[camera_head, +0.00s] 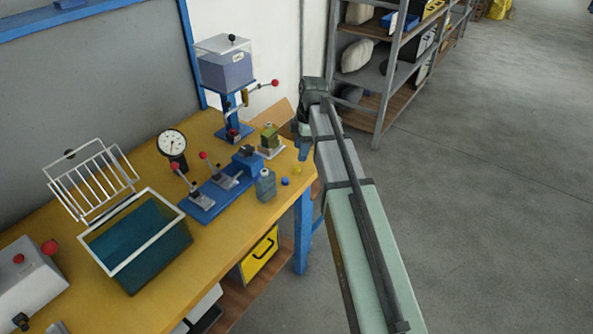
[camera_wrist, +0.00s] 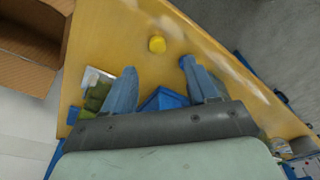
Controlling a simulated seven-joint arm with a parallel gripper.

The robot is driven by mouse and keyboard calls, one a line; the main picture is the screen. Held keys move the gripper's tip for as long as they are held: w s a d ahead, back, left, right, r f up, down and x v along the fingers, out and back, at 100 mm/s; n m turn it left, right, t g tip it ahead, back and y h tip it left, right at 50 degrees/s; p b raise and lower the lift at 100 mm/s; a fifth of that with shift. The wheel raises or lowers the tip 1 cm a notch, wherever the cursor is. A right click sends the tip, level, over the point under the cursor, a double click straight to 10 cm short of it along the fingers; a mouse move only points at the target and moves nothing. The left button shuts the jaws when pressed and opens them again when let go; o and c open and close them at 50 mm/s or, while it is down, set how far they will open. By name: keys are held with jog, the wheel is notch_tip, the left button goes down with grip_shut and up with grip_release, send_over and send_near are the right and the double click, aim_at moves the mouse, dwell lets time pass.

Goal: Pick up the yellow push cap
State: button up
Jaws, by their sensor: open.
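The yellow push cap (camera_wrist: 157,44) lies on the yellow-brown tabletop in the wrist view, just beyond and between my fingertips. It also shows in the head view as a small yellow spot (camera_head: 297,170) near the table's right edge. My gripper (camera_wrist: 157,68) is open, with its two blue fingers spread wide and nothing between the tips. In the head view my gripper (camera_head: 303,148) is above the table's right end, partly hidden by my arm. A small blue cap (camera_head: 285,181) lies to the left of the yellow one.
A blue-grey bottle (camera_head: 265,187) stands beside the blue cap. A green block-like part (camera_head: 269,136) sits on a pale base close by. A blue clamp fixture (camera_head: 215,193) is further left. An open cardboard box (camera_wrist: 30,45) is at upper left in the wrist view. The table edge is near.

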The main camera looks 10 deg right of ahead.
aim_at(297, 168)
jog(key=shift+w+a+f, duration=0.1)
jog(key=shift+a+f, duration=0.1)
jog(key=shift+f, duration=1.05)
jog(key=shift+a+f, duration=0.15)
jog(key=shift+f, duration=1.15)
jog(key=shift+w+a+f, duration=0.1)
jog(key=shift+a+f, duration=0.1)
jog(key=shift+f, duration=1.05)
grip_shut()
